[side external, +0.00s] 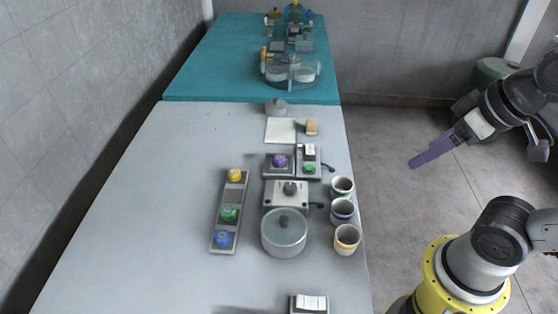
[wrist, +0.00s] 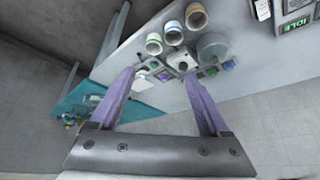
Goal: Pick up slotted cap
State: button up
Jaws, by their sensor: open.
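I cannot tell for sure which piece is the slotted cap; slots are too small to see. Small round cap-like pieces stand on the table: a yellow one (side external: 235,175), a green one (side external: 229,213) and a blue one (side external: 223,238) in a row on a long grey rack (side external: 241,193), and a purple one (side external: 280,160) on a dark square block. My gripper (side external: 412,164) is open and empty, raised to the right of the table, well apart from all of these. In the wrist view its two purple fingers (wrist: 159,72) are spread wide with the table beyond.
Three cups (side external: 342,210) line the table's right edge, beside a lidded grey pot (side external: 284,234) and a pale box (side external: 286,193) with a dark knob. A teal table (side external: 190,85) with more items adjoins behind. The grey table's left side (side external: 130,215) is clear.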

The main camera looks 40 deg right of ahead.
jog(key=w+r+m, duration=0.8)
jog(key=w+r, duration=0.1)
jog(key=w, duration=0.1)
jog(key=m+g, duration=0.5)
send_over(279, 158)
notch_tip(279, 158, down, 16)
jog(key=shift+g, duration=0.3)
jog(key=f, duration=1)
jog(key=shift+s+f, duration=0.2)
jog(key=shift+w+f, duration=0.15)
jog(key=shift+f, duration=1.3)
jog(key=shift+w+f, duration=0.1)
jog(key=shift+f, duration=1.35)
